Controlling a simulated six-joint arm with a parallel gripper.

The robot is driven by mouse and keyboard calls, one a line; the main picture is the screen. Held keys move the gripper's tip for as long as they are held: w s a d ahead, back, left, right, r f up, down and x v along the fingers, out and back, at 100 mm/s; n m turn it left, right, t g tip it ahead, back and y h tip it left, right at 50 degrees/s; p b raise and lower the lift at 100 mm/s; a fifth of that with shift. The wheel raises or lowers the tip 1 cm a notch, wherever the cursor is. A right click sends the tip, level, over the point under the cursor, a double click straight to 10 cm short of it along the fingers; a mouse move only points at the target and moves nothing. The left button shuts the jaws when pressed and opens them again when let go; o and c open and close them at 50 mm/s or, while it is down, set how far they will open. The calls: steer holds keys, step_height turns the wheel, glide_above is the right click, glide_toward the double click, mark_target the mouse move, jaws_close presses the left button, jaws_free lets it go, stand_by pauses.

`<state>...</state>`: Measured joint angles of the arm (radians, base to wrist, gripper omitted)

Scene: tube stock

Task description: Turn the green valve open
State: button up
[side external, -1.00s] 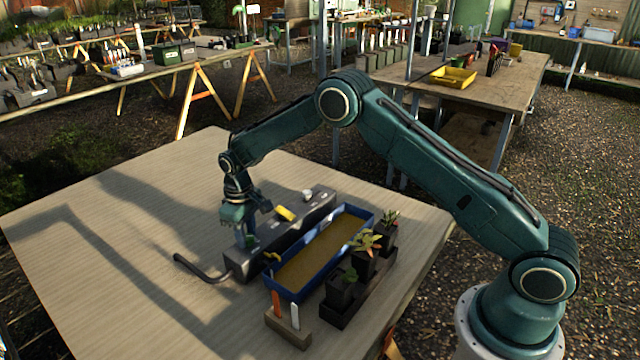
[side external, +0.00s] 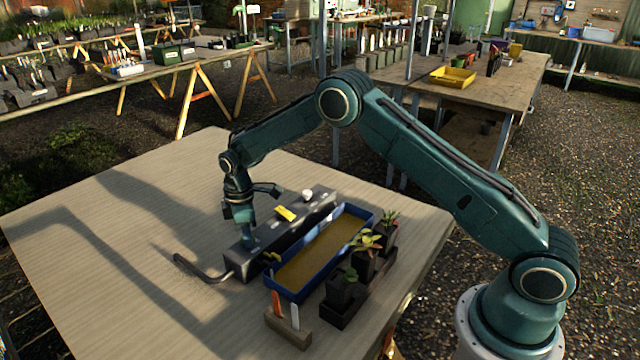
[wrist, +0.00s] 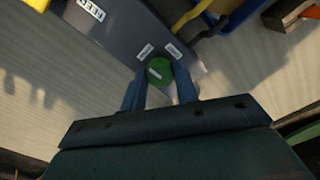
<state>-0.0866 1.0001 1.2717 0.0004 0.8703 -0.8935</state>
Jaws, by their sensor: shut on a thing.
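The green valve (wrist: 159,70) is a round green knob with a pale mark, on one end of a dark grey valve box (wrist: 115,35). In the wrist view it sits between the two fingers of my gripper (wrist: 160,84), which is shut on it. In the side view my gripper (side external: 249,240) points down onto the near left end of the valve box (side external: 238,262) and hides the green knob. A yellow handle (side external: 285,213) and a white knob (side external: 307,195) stand farther along the box.
A blue trough (side external: 288,293) lies alongside the box. Black pots with plants (side external: 341,290) stand to its right. A wooden block (side external: 287,331) with orange and white tags is in front. A dark hose (side external: 200,271) leaves the box at left. The table's left side is clear.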

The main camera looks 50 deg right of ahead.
stand_by(0.4)
steer(key=o, duration=1)
step_height(320, 180, up, 14)
steer(key=shift+r, duration=0.1)
stand_by(0.5)
